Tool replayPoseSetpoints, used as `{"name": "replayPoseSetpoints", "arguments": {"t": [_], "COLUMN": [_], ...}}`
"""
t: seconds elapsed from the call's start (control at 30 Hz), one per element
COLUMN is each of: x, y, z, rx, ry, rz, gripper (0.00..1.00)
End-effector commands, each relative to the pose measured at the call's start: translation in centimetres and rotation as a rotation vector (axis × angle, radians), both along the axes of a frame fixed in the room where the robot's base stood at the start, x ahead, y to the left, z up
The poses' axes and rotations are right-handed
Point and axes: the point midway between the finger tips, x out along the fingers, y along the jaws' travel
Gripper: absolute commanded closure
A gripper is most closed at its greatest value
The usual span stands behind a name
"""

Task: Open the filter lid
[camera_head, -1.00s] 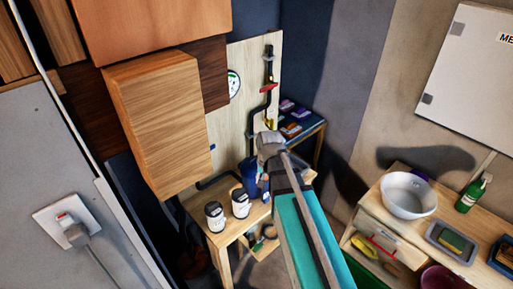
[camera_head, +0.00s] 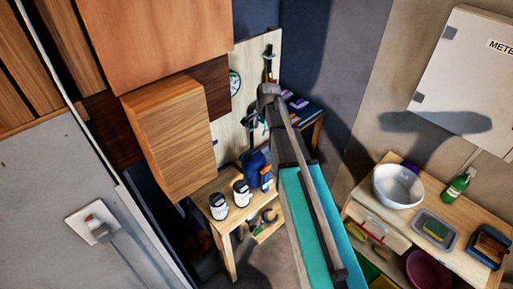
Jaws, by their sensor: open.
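My arm reaches from the lower right toward the pale board (camera_head: 226,132) on the back wall. My gripper (camera_head: 252,124) is small and partly hidden behind my arm's end; it is open, in front of the board. A dark blue vessel (camera_head: 254,166) is below it by the small wooden bench, perhaps the filter. I cannot make out a separate filter lid. A black pipe (camera_head: 268,62) runs down the board, its lower part hidden by my arm and gripper. I see nothing held.
Two white jars (camera_head: 218,206) stand on the wooden bench (camera_head: 207,190). A wooden wall cabinet (camera_head: 172,140) juts out at left. At right, a counter (camera_head: 408,214) carries a white bowl (camera_head: 397,186), a green bottle (camera_head: 455,188) and trays.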

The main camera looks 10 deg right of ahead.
Motion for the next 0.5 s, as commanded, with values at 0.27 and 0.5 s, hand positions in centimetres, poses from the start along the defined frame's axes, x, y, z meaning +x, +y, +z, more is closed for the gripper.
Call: {"name": "replayPoseSetpoints", "arguments": {"t": [0.27,0.5], "x": [0.0,0.1], "y": [0.0,0.1], "z": [-0.2,-1.1], "rx": [-0.001,-0.001], "ry": [0.001,0.001], "rz": [0.002,0.003], "gripper": [0.49,0.49]}}
